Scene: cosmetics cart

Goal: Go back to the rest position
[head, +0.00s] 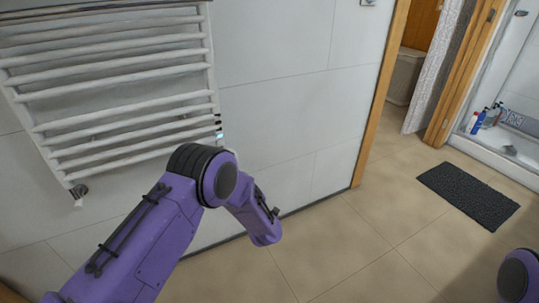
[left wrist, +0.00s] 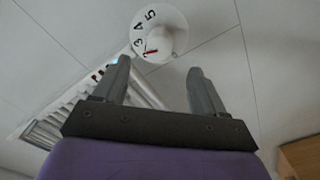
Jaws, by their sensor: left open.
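My left gripper (left wrist: 159,66) is open in the left wrist view, its two grey fingers apart with nothing held between them. A white numbered dial (left wrist: 160,28) shows beyond the fingertips; I cannot tell how far away it is. In the head view my purple left arm comes in from the lower left, bends in front of the radiator and points down to the right; its gripper cannot be made out there. A purple part of my right arm shows at the lower right edge, but the right gripper is out of view.
A white towel radiator (head: 120,90) hangs on the tiled wall behind my left arm; it also shows in the left wrist view (left wrist: 70,115). Small dark items show at its right edge. A dark mat (head: 468,195), a doorway and a shower with bottles (head: 480,120) are at right. Open floor lies between.

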